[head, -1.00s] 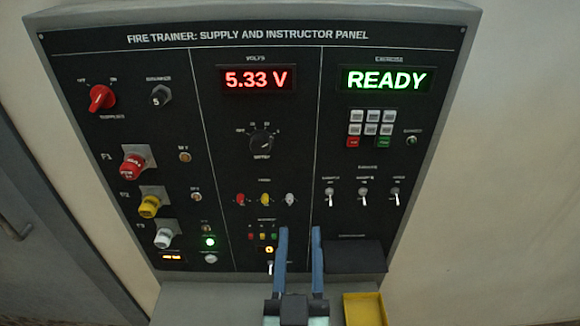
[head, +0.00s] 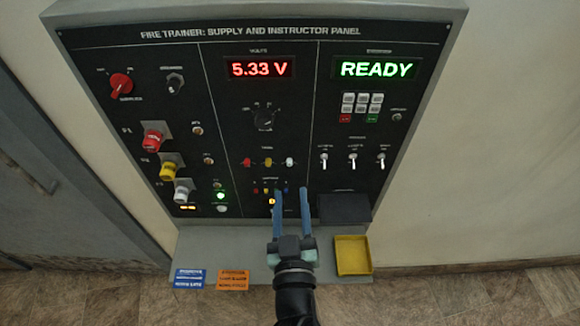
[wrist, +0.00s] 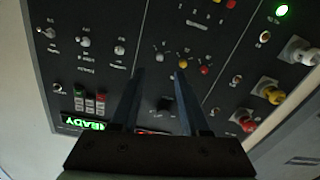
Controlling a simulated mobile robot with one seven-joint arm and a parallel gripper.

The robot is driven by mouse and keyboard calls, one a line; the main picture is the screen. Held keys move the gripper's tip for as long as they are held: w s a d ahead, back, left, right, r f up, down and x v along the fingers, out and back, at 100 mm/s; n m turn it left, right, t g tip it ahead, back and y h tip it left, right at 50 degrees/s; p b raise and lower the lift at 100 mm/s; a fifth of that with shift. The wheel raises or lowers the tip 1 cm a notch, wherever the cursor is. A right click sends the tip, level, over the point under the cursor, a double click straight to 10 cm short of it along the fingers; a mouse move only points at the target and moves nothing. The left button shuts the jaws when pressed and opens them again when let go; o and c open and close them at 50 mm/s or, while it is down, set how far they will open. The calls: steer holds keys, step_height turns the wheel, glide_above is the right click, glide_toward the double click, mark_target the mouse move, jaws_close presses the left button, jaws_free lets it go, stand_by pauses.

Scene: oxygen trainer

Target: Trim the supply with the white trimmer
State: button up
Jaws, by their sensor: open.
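The white trimmer (head: 289,162) is a small knob at the right end of a row on the black panel, beside the yellow trimmer (head: 268,162) and the red trimmer (head: 247,162). The red volts display (head: 260,68) reads 5.33 V. My gripper (head: 291,188) is open and empty, its two blue fingers pointing at the panel just below the white trimmer in the head view. In the wrist view, the panel appears turned over, and the white trimmer (wrist: 159,57) lies just beyond and between the fingertips. I cannot tell the remaining depth gap.
Small indicators and a switch sit below the trimmers, partly near my fingers. The meter knob (head: 263,120) is above. A black box (head: 344,207) juts out at lower right. A yellow tray (head: 353,256), a blue card (head: 190,279) and an orange card (head: 233,280) lie on the ledge.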

mark_target(290, 165)
steer(key=w+p, duration=0.1)
steer(key=w, duration=0.5)
steer(key=shift+w+a, duration=0.1)
steer(key=shift+w, duration=0.25)
jaws_close()
